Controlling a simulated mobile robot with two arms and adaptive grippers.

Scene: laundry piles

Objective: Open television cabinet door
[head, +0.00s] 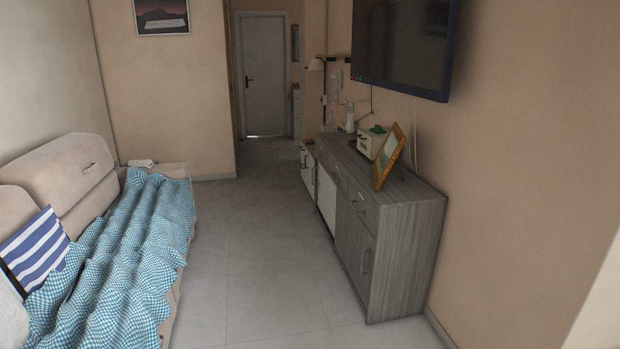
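The television cabinet (404,243) is a grey wood-grain sideboard along the right wall, under a wall-mounted television (405,42). Its nearest front door (353,243) looks closed and has a dark vertical handle (365,261). Drawers (357,197) with handles sit above the doors. A lighter door panel (327,198) lies farther along the front. The far end of the front is small and hard to make out. Neither of my grippers shows in the head view.
A beige sofa (60,163) with a blue checked blanket (118,255) stands on the left. A picture frame (389,156) and a small box (371,142) stand on the cabinet top. The tiled floor (255,240) between sofa and cabinet is clear toward a closed far door (263,75).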

